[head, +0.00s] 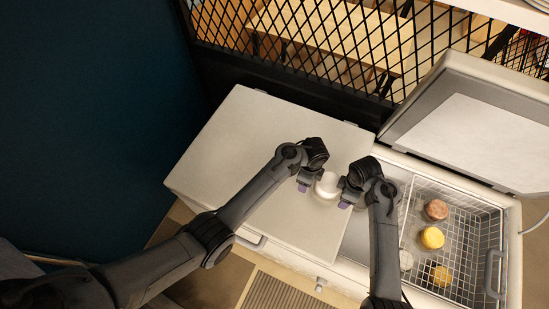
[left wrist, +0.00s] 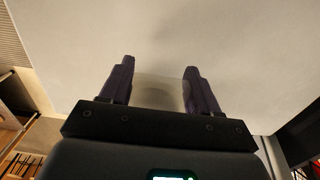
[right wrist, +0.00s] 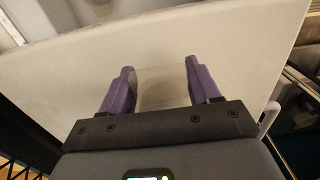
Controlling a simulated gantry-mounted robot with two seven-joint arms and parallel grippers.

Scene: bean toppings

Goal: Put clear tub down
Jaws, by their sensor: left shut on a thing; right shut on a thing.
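A small clear tub (head: 327,184) with a whitish look is between my two grippers, over the closed white lid of the chest freezer. My left gripper (head: 309,185) is shut on it from the left and my right gripper (head: 346,192) from the right. In the left wrist view the clear tub (left wrist: 158,93) spans the gap between the purple fingers (left wrist: 158,82). In the right wrist view the clear tub (right wrist: 162,87) likewise fills the gap between the fingers (right wrist: 160,80). I cannot tell whether its base touches the lid.
The closed white lid (head: 240,130) is otherwise bare. On the right the freezer is open, with its raised lid (head: 480,130) behind. A wire basket (head: 468,225) holds a brown tub (head: 436,209) and yellow tubs (head: 432,238). A black mesh fence (head: 300,40) stands behind.

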